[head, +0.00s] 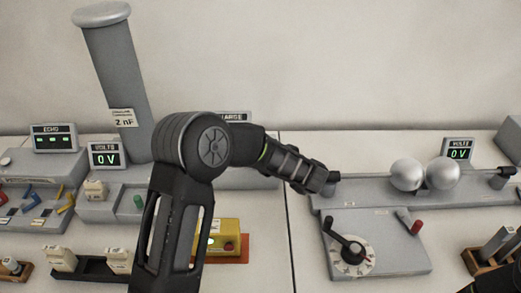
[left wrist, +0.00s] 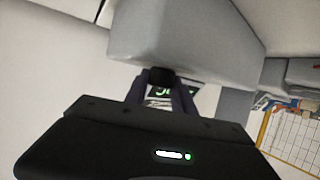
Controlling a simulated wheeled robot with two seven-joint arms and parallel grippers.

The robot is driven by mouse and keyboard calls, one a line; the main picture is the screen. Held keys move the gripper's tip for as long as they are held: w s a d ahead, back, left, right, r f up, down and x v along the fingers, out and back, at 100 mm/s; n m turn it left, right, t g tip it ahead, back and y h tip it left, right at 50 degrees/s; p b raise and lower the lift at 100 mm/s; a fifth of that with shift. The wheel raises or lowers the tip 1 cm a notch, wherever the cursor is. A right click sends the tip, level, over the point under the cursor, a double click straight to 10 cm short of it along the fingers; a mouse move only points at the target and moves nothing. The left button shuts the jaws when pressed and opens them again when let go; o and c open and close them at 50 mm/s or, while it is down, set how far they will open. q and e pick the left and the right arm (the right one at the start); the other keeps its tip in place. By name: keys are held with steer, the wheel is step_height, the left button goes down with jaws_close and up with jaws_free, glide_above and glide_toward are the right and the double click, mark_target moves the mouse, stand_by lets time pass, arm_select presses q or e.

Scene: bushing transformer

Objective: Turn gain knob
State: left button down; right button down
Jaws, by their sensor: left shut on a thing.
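My left gripper (head: 326,182) is at the left end of the grey rail unit (head: 380,190) with two metal spheres (head: 424,174). In the left wrist view my left gripper (left wrist: 160,90) is shut on a small black knob (left wrist: 160,75) that sticks out from a grey housing (left wrist: 180,35). My gripper mostly hides this knob in the head view. A black dial handle (head: 347,246) on a white scale sits on the grey panel below, apart from my gripper. I cannot read a gain label on any knob. My right gripper does not show clearly.
A red-tipped lever (head: 412,224) stands on the same panel. A yellow box (head: 226,238) is beside my left forearm. A tall grey cylinder (head: 115,75) and two 0 V displays (head: 104,156) (head: 458,150) stand behind. A wooden rack (head: 492,255) is at lower right.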

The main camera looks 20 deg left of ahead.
arm_select(q)
steer(key=c, duration=1.1)
jaws_free()
steer(key=shift+o, duration=0.2)
steer(key=shift+s+d+r, duration=0.25)
steer(key=shift+d, duration=0.2)
steer(key=b+v, duration=0.1)
steer(key=v, duration=0.5)
steer(key=shift+s+d+b, duration=0.2)
steer(key=shift+s+b, duration=0.05)
steer(key=shift+b, duration=0.1)
steer(key=shift+r, duration=0.1)
